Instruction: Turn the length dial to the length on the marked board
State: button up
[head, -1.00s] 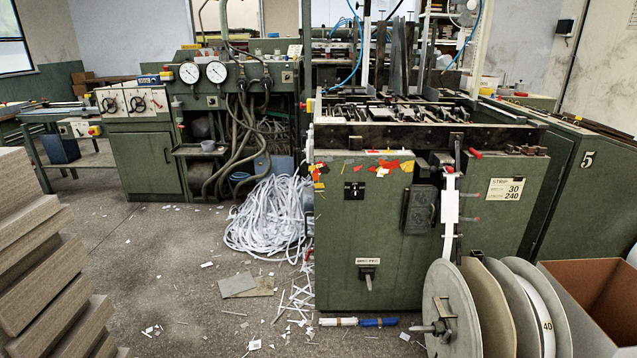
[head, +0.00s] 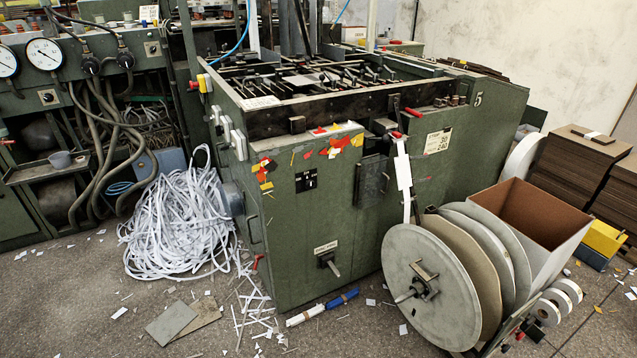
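My gripper is not in view. The green feeder machine (head: 300,225) stands in the middle of the head view. A small black panel with white marks (head: 306,181) is on its front; its marks are too small to read. Lower down is a lever switch (head: 328,262) under a small label. I cannot tell which part is the length dial.
Large reels (head: 432,285) and an open grey bin (head: 540,215) stand before the machine's right side. A yellow box (head: 602,240) is at far right. A heap of white strip (head: 180,225) and scraps lie left. Gauges (head: 44,53) are at upper left. Some floor in front is clear.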

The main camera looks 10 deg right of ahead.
aim_at(308, 182)
jog(key=j, duration=0.25)
jog(key=i+j, duration=0.1)
jog(key=i, duration=0.5)
jog(key=i+j+z, duration=0.1)
jog(key=i, duration=0.5)
